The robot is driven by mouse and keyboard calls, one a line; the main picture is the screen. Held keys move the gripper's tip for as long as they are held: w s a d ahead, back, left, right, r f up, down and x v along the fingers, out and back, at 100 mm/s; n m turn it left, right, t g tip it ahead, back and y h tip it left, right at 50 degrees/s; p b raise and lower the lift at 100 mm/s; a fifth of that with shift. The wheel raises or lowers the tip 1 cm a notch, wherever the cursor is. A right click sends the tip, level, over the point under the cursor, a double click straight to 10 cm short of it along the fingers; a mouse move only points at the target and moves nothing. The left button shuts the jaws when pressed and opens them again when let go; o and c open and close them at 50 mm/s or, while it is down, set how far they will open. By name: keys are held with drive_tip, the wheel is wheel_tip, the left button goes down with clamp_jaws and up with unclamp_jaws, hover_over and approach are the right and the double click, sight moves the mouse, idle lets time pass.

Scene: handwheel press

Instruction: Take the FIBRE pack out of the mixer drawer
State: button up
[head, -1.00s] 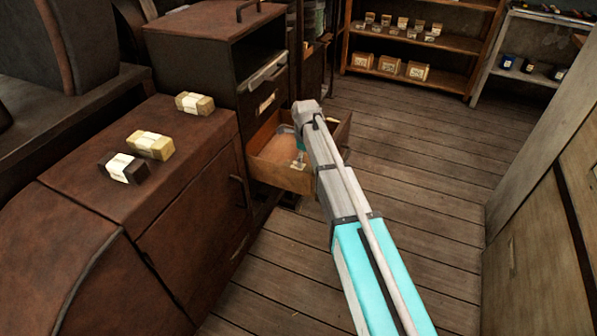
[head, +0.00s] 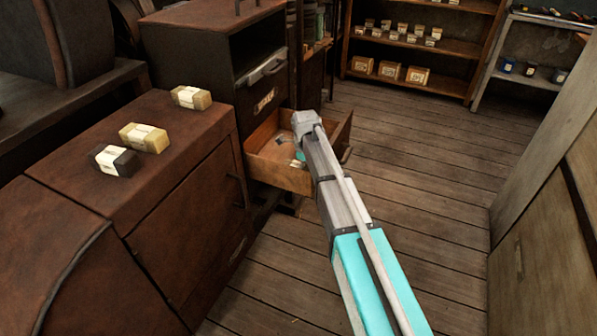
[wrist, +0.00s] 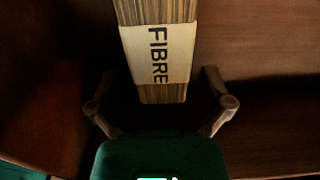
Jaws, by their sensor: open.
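The FIBRE pack (wrist: 160,50) is a striped tan bundle with a cream label reading FIBRE, seen in the wrist view at top centre. My gripper (wrist: 160,76) is open, with one finger on each side of the pack's near end and a gap on both sides. The pack's far end is cut off by the picture's top edge. In the head view the mixer drawer (head: 278,175) is pulled out, and my arm reaches down into it. My arm hides part of the drawer's inside, and I cannot make out the pack there.
Three labelled packs (head: 144,138) lie on the brown cabinet top at left. The dark mixer cabinet (head: 215,60) stands above and behind the drawer. Shelves (head: 415,45) with small boxes stand at the back. The plank floor at right is clear.

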sight(304, 167)
drive_tip(key=shift+c, duration=0.3)
drive_tip(key=c, duration=1.2)
drive_tip(key=shift+r, duration=0.15)
wheel_tip(304, 167, up, 10)
drive_tip(key=p, duration=1)
